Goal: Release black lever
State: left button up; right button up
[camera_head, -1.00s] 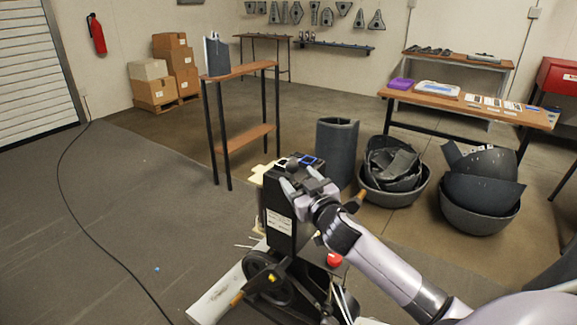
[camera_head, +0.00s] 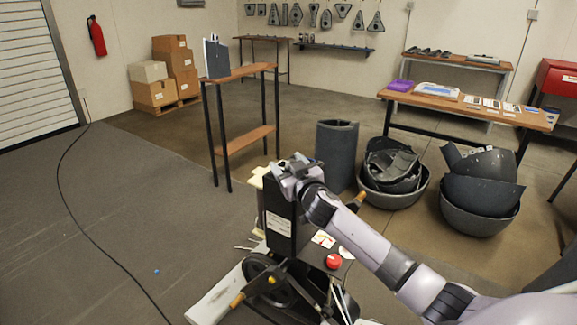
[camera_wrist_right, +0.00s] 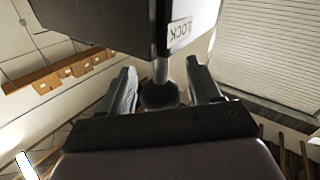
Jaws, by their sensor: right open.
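The black lever ends in a round dark knob (camera_wrist_right: 158,96) on a short rod, beside a dark housing with a LOCK label (camera_wrist_right: 180,33) in the right wrist view. My right gripper (camera_wrist_right: 161,78) is open, with one finger on each side of the rod and knob; I cannot tell whether either finger touches them. In the head view, my right gripper (camera_head: 290,172) is at the top of the black upright machine housing (camera_head: 280,222), and it hides the lever there. My left gripper is not in view.
The machine has a red button (camera_head: 333,261) and a wheel with orange-handled crank (camera_head: 262,282) below my arm. A narrow wooden shelf (camera_head: 245,72) stands behind it, with grey bins (camera_head: 470,215) to the right.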

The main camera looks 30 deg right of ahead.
jog(key=shift+c, duration=0.3)
grip_shut()
notch_tip(320, 180, up, 3)
jog(key=shift+p, duration=1.25)
jog(key=shift+o, duration=0.3)
grip_release()
jog(key=shift+f, duration=0.1)
jog(key=shift+s, duration=0.1)
